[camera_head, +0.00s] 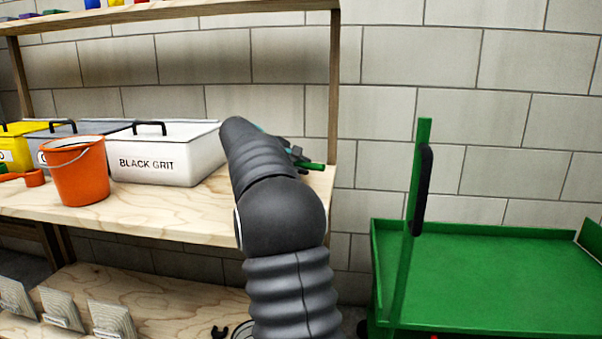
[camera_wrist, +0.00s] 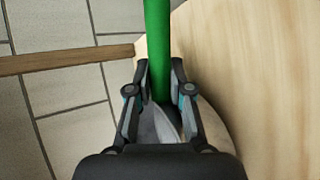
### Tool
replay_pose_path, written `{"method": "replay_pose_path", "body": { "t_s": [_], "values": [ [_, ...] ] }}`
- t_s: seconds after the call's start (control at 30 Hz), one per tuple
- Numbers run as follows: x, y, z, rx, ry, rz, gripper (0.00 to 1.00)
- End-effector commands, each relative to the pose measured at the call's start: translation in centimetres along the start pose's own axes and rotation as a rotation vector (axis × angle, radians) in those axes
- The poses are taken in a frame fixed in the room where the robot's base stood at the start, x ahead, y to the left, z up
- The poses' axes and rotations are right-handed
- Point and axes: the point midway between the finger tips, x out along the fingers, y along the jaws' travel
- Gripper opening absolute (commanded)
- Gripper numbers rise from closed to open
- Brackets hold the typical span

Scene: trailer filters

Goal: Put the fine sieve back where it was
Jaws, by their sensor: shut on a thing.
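My gripper (camera_head: 298,156) is at the right end of the wooden workbench (camera_head: 150,215), mostly hidden behind my arm in the head view. It is shut on a green handle (camera_head: 315,166), whose tip sticks out to the right. In the wrist view the green handle (camera_wrist: 158,45) runs up from between the two fingers of my gripper (camera_wrist: 160,95). I take the handle to be the fine sieve's. A grey rounded part shows below and behind the fingers. The mesh is not visible, and I cannot tell whether the sieve touches the bench.
A white "BLACK GRIT" bin (camera_head: 170,155), an orange bucket (camera_head: 78,172) and a yellow bin (camera_head: 14,148) stand left on the bench. A wooden post (camera_head: 333,90) rises near my gripper. A green trolley (camera_head: 480,275) with an upright handle stands right.

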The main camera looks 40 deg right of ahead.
Motion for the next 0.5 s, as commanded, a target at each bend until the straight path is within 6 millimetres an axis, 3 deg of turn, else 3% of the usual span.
{"method": "replay_pose_path", "body": {
  "t_s": [0.1, 0.4, 0.43, 0.5],
  "values": [
    [0.77, -1.31, -0.25, 0.000, -0.001, 0.000, 0.00],
    [0.84, -1.42, -0.30, 0.001, 0.000, 0.000, 0.00],
    [0.88, -1.48, -0.32, 0.000, 0.000, 0.000, 0.22],
    [0.85, -1.43, -0.31, 0.000, 0.000, 0.000, 0.40]
  ]
}}
